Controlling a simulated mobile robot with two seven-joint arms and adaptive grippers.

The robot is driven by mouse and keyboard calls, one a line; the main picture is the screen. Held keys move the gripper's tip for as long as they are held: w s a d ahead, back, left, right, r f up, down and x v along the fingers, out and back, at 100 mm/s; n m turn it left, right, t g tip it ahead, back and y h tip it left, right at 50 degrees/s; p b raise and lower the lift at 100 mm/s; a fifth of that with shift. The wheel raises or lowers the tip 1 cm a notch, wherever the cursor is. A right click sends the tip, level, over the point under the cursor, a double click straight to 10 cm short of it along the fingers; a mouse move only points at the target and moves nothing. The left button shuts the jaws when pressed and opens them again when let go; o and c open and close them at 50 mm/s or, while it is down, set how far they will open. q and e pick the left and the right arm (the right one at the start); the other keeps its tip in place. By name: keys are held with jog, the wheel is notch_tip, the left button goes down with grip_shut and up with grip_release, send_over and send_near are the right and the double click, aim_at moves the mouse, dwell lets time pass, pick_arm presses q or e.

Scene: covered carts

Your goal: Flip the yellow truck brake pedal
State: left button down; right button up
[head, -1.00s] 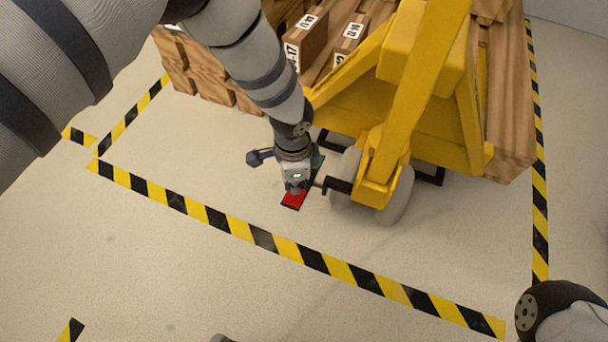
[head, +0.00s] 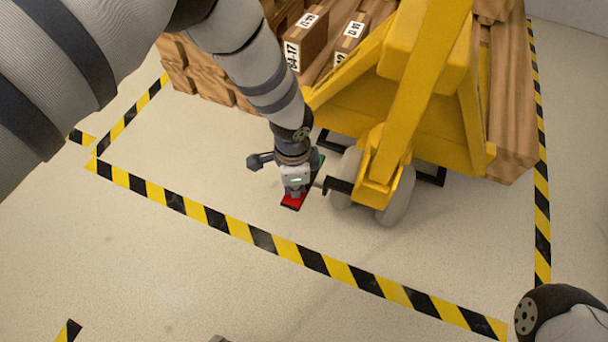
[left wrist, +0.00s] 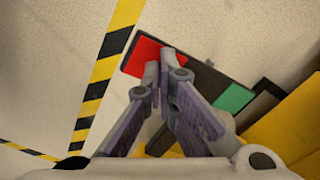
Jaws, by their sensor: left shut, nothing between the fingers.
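The brake pedal is a flat bar with a red end (head: 290,203) and a green end (head: 321,163), beside the wheels of the yellow pallet truck (head: 395,110). In the left wrist view its red end (left wrist: 141,56), dark middle (left wrist: 203,80) and green end (left wrist: 233,98) show. My left gripper (head: 295,192) points down over the red end and partly hides it. In the left wrist view its fingertips (left wrist: 160,62) are together at the inner edge of the red part, with nothing between them. I cannot tell whether they touch it. My right gripper is not in view.
Wooden pallets (head: 515,100) with boxes (head: 305,40) stand behind and beside the truck. Black-and-yellow floor tape (head: 262,239) runs in front of the pedal. The floor before the truck is clear.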

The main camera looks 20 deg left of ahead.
pick_arm(q)
jog(key=shift+f, duration=0.4)
jog(key=shift+r, duration=0.1)
notch_tip(320, 180, up, 7)
jog(key=p, duration=0.4)
jog(key=shift+r, duration=0.1)
dwell(0.4)
